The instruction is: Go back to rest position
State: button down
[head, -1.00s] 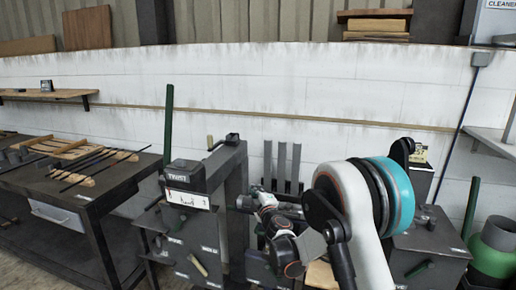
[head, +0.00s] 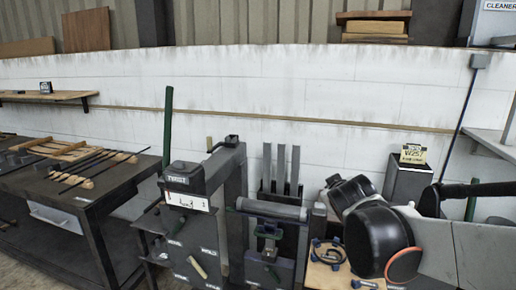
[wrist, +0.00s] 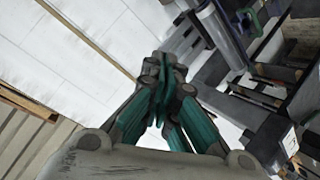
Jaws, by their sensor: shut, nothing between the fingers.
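My gripper (wrist: 168,72) shows in the wrist view with its grey and teal fingers drawn together, nothing between them. It points up past the white wall, with open space around the fingertips. In the head view my arm, with a black joint and an orange ring, fills the lower right; I cannot make out the gripper there. The dark grey gate machine (head: 240,205) stands left of my arm, apart from it. Its grey roller (head: 270,208) lies level across the frame. The roller also seems to show in the wrist view (wrist: 220,38), right of the gripper.
A dark workbench (head: 105,197) with rods and wooden racks stands at the left. A board with blue-grey clamps (head: 328,252) lies between the machine and my arm. A grey post with a yellow sign (head: 412,154) stands behind my arm.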

jog(key=s+f+m+g+y, duration=0.1)
jog(key=s+f, duration=0.3)
jog(key=s, duration=0.9)
jog(key=s+f+m+g+y, duration=0.1)
jog(key=s+f+m+g, duration=0.2)
jog(key=s, duration=1.1)
notch_tip(320, 180, down, 2)
jog(key=shift+a+f+g, duration=0.25)
jog(key=shift+a+g, duration=0.05)
jog(key=shift+g, duration=0.3)
jog(key=shift+s, duration=0.1)
